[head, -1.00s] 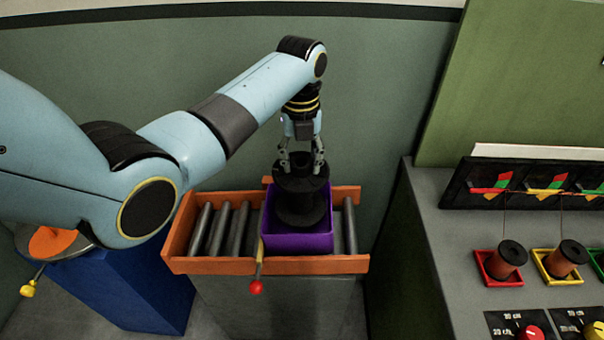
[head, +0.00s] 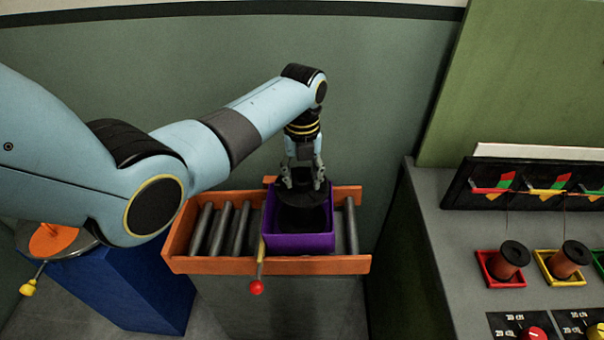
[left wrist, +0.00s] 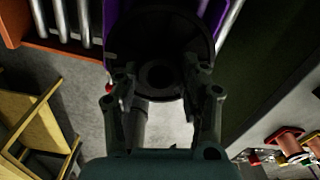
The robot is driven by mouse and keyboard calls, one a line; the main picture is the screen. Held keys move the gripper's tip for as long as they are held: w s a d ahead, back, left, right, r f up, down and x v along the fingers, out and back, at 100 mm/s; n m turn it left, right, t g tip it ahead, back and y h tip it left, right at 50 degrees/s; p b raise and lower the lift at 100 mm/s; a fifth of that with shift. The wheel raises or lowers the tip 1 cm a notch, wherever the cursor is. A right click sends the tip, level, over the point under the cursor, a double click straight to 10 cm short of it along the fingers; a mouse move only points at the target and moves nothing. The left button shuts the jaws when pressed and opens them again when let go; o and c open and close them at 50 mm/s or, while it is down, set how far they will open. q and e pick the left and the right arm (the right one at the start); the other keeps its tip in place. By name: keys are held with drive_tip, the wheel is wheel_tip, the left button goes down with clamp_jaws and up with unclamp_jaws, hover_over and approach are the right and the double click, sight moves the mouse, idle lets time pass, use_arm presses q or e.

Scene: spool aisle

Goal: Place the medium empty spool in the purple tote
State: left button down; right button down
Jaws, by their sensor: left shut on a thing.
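The black empty spool (head: 302,194) is upright inside the purple tote (head: 300,243), with its top flange near the rim. My left gripper (head: 302,184) is shut on the spool's upper part from above. In the left wrist view the spool (left wrist: 158,45) shows its round flange and centre hole between the fingers (left wrist: 160,100). The purple tote (left wrist: 110,22) shows there at the top. The tote's floor is hidden, so I cannot tell whether the spool touches it. My right gripper is not in view.
The tote sits on an orange-framed roller conveyor (head: 215,265) with a red-knobbed lever (head: 257,287) in front. A blue pedestal (head: 130,290) stands at the left. A grey bench (head: 440,260) at the right holds copper spools (head: 508,260) in coloured trays.

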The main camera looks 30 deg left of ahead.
use_arm(q)
drive_tip(key=c, duration=1)
unclamp_jaws()
drive_tip(key=o, duration=0.3)
wheel_tip(320, 180, up, 13)
drive_tip(key=shift+r, duration=0.2)
